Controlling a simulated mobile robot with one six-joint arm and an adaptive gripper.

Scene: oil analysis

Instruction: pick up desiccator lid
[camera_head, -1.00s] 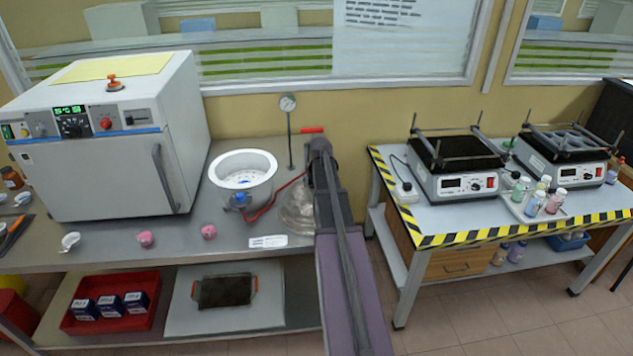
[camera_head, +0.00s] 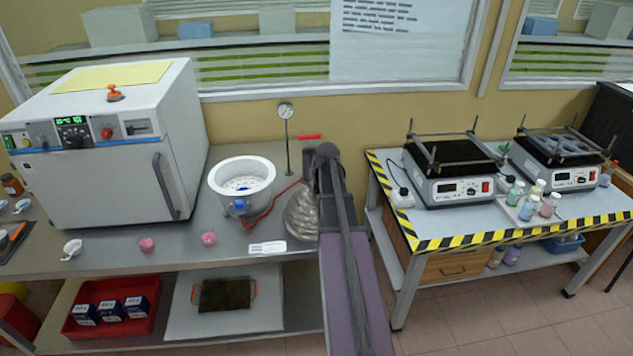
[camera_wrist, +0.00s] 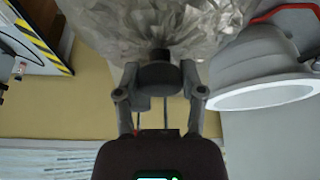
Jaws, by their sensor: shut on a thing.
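The desiccator lid (camera_wrist: 160,28) is a clear, rumpled-looking glass dome with a dark knob, filling the top middle of the wrist view. My gripper (camera_wrist: 160,75) is shut on the knob, one finger on each side. In the head view the lid (camera_head: 302,214) shows beside my arm, at the right end of the bench, partly hidden by the arm. The open desiccator base (camera_head: 242,166), with a white rim, stands to the lid's left. The base (camera_wrist: 265,70) also shows at right in the wrist view. I cannot tell whether the lid touches the bench.
A gauge on a stand (camera_head: 287,130) and a red hose (camera_head: 272,212) are close by the base. A white label (camera_head: 267,248) lies at the bench front. A white oven (camera_head: 105,145) stands left. Right of a gap is a striped-edge table (camera_head: 440,228) with two hotplates.

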